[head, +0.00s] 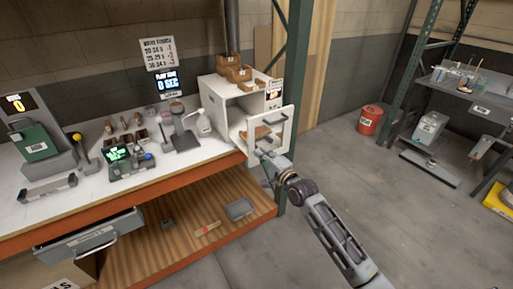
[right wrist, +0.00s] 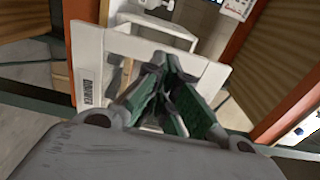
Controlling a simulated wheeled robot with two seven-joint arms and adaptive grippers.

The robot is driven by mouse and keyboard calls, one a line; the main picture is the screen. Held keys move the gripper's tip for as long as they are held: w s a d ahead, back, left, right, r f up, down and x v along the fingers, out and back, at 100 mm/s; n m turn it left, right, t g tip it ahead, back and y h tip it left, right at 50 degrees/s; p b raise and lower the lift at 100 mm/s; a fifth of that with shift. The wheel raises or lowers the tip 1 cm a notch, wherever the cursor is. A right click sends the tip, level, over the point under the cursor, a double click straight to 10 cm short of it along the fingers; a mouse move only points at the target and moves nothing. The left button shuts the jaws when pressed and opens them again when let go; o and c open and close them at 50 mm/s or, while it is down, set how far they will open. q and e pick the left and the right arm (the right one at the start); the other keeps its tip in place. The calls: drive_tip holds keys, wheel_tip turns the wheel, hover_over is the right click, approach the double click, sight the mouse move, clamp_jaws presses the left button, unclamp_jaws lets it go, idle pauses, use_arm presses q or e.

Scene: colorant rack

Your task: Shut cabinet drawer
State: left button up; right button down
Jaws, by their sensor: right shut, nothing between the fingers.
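The white cabinet (head: 221,94) stands at the right end of the workbench. Its drawer is pulled out, with the white front panel (head: 285,118) well clear of the cabinet and a brown item (head: 256,133) inside. The panel also shows in the right wrist view (right wrist: 88,58), tilted, with a small label. A handle shows on the panel in the head view. My right gripper (head: 262,154) is at the lower part of the panel; its green-padded fingers (right wrist: 165,92) are shut and empty in front of it. I cannot tell whether they touch it. My left gripper is out of view.
A grey drawer (head: 92,238) under the bench at left also stands out. A green post (head: 296,60) rises right behind the drawer. Open floor (head: 390,205) lies to the right.

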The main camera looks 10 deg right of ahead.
sight(253, 143)
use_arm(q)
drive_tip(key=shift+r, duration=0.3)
use_arm(e)
drive_tip(key=shift+x, duration=2.2)
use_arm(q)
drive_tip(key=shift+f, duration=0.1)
use_arm(e)
drive_tip(key=shift+w, duration=0.15)
